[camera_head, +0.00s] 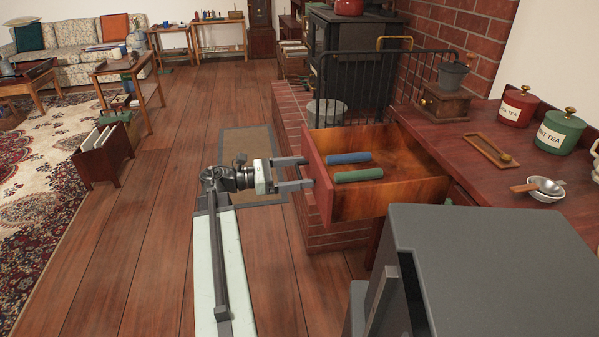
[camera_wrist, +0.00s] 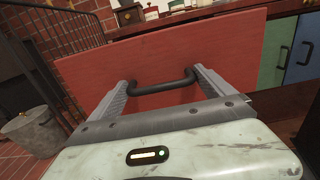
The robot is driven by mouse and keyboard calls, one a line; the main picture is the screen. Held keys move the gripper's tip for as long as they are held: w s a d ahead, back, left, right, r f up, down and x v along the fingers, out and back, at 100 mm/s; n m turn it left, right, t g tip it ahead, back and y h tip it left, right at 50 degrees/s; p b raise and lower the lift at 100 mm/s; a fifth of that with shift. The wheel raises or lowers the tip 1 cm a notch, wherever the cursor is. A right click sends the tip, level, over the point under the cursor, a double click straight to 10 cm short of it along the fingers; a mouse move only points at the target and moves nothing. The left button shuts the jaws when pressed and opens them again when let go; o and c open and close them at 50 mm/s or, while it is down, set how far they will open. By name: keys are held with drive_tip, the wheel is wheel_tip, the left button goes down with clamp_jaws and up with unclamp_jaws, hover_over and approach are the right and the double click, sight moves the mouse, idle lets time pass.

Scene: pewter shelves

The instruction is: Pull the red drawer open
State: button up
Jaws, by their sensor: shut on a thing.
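The red drawer (camera_head: 318,177) stands pulled out from the wooden counter, its inside showing in the head view. A blue roll (camera_head: 349,158) and a green roll (camera_head: 358,175) lie in it. Its red front (camera_wrist: 190,52) fills the middle of the wrist view. My gripper (camera_head: 306,172) is at the drawer's front, and its fingers are shut on the dark handle (camera_wrist: 162,86), one finger at each end of the handle in the wrist view.
A black metal fence (camera_head: 375,85) and a brick hearth (camera_head: 292,120) stand behind the drawer. A grey box-like surface (camera_head: 490,270) is at the front right. The countertop (camera_head: 455,135) holds tea canisters and a grinder.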

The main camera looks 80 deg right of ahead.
drive_tip(key=o, duration=1.8)
drive_tip(key=shift+c, duration=0.2)
drive_tip(key=v, duration=0.7)
drive_tip(key=shift+w, duration=0.4)
drive_tip(key=shift+a, duration=0.1)
